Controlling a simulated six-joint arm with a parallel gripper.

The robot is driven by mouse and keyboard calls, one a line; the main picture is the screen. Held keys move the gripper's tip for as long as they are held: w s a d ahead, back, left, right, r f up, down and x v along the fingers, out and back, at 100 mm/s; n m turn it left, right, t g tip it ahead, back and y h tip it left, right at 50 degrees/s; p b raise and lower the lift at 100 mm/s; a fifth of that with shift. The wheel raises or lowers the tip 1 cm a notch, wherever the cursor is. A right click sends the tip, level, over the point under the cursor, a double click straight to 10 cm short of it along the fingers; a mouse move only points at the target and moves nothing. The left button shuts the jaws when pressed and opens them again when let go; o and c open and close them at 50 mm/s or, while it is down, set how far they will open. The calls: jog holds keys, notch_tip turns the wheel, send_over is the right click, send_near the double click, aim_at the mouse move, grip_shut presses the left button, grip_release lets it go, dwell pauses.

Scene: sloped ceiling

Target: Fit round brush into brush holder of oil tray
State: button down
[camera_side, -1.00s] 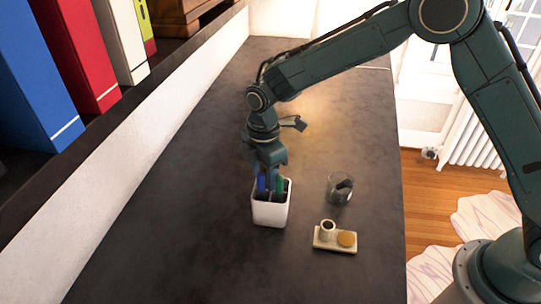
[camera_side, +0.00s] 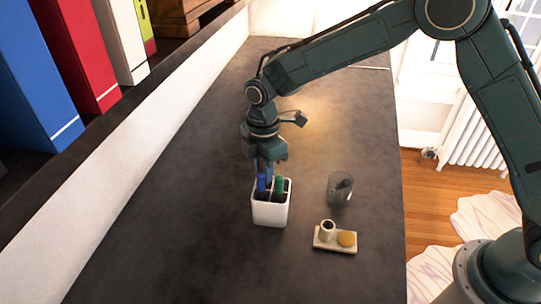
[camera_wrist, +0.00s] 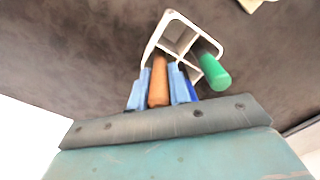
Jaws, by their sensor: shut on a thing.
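My gripper (camera_wrist: 159,88) is shut on an orange-brown stick (camera_wrist: 158,82), which looks like the round brush's handle. In the wrist view it lies between the two light blue fingers, at the edge of a white divided pen cup (camera_wrist: 151,45). I cannot tell how far its lower end sits inside the cup. In the side view my gripper (camera_side: 264,166) is just above and behind the cup (camera_side: 271,213), and the brush cannot be made out. The oil tray (camera_side: 323,246), a small beige plate, lies right of the cup. It bears an upright round holder (camera_side: 327,231) and a yellow-orange disc (camera_side: 347,239).
A blue marker (camera_side: 261,184) and a green marker (camera_side: 279,186) stand in the pen cup, close to my fingers. A clear glass (camera_side: 339,189) with something dark inside stands behind the tray. The dark counter is bare around them; a low white wall runs along the left.

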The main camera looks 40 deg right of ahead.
notch_tip(320, 180, up, 19)
dwell(0.5)
jog(key=shift+s, duration=0.1)
dwell(0.5)
jog(key=s+d, duration=0.3)
jog(key=s, duration=0.5)
jog(key=s+d, duration=0.2)
jog(key=s, duration=0.6)
jog(key=shift+d+r, duration=0.4)
jog(key=shift+r, duration=0.05)
jog(key=shift+s+f+m, duration=0.1)
jog(key=shift+m, duration=0.2)
notch_tip(320, 180, down, 20)
dwell(0.4)
